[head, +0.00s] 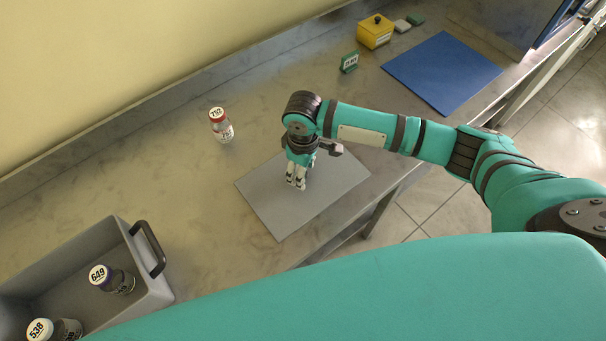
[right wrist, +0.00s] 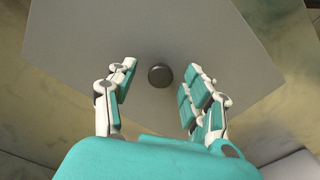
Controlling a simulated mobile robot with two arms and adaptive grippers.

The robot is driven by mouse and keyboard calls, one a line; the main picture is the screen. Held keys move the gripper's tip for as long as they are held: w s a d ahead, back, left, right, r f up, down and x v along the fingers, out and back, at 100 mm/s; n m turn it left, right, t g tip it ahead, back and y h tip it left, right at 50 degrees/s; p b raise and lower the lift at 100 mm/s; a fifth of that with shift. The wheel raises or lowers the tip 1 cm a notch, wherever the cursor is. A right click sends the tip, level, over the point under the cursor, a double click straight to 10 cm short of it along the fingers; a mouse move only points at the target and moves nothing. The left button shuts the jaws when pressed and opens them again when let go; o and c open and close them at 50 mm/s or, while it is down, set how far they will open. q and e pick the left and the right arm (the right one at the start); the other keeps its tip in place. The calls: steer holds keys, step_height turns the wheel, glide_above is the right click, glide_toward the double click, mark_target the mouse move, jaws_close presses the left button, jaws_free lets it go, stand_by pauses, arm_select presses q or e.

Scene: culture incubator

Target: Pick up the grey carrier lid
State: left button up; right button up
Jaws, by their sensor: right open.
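The grey carrier lid (head: 275,212) lies flat on the metal bench in the head view. In the right wrist view the lid (right wrist: 205,35) fills most of the picture, with a dark round knob (right wrist: 160,76) on it. My right gripper (head: 295,184) points down over the lid. In the right wrist view the open fingers of my right gripper (right wrist: 158,80) stand to the left and right of the knob, with gaps on both sides. The gripper hides the knob in the head view. My left gripper is not in view.
A grey carrier (head: 156,297) with a black handle holds jars 649 (head: 119,284) and 538 (head: 68,329) at lower left. A red-capped jar (head: 222,130) stands behind the lid.

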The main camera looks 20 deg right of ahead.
steer(key=shift+f, duration=0.5)
jaws_close()
steer(key=shift+r, duration=0.15)
